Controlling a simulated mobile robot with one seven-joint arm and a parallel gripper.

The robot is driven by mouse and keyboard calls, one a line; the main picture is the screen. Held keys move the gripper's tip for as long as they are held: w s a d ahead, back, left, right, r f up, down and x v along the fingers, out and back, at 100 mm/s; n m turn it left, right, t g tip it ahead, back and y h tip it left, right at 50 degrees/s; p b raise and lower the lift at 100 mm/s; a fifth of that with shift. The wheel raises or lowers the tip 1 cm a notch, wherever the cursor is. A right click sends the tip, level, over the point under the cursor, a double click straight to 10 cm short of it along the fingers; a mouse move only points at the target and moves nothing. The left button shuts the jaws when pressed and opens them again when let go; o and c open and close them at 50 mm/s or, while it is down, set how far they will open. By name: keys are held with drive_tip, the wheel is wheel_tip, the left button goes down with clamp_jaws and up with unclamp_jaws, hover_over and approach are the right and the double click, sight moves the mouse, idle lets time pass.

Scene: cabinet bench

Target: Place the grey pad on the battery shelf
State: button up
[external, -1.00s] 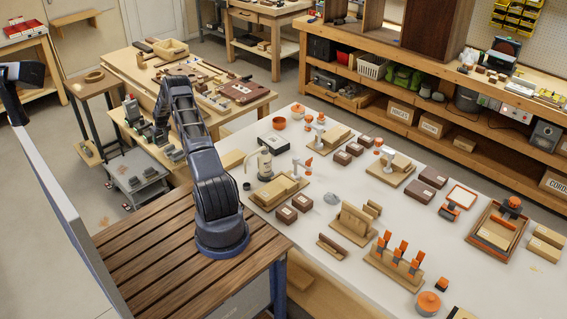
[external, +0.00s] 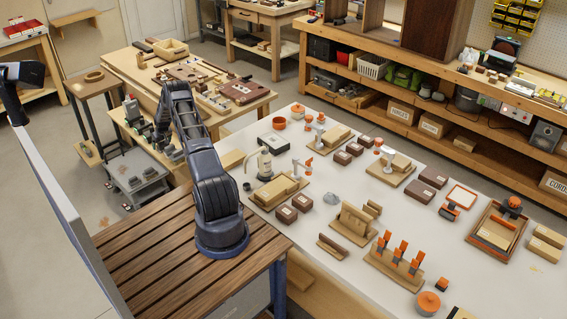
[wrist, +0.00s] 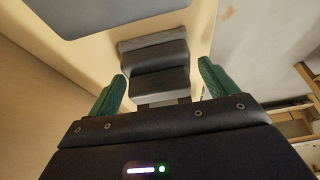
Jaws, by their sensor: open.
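My gripper (wrist: 160,86) is open in the wrist view, its two green fingers spread apart. A dark grey stepped block (wrist: 155,52) shows between and beyond the fingertips, against a beige surface (wrist: 85,62). I cannot tell whether this block is the grey pad or a holder for it, and no grip on it shows. In the external view my gripper (external: 163,142) hangs low beside the left wooden bench, small and partly hidden by my arm. A low grey trolley (external: 137,184) with grey pieces on it stands below. I cannot identify the battery shelf for certain.
The wooden bench (external: 232,105) with tools and boards stands close to my arm. A small side stand (external: 88,85) is to its left. The white table (external: 330,270) on the right is crowded with blocks and fixtures. Grey floor is free at the left.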

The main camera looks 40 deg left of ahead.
drive_tip(key=shift+r, duration=0.1)
drive_tip(key=v, duration=1.2)
idle(0.4)
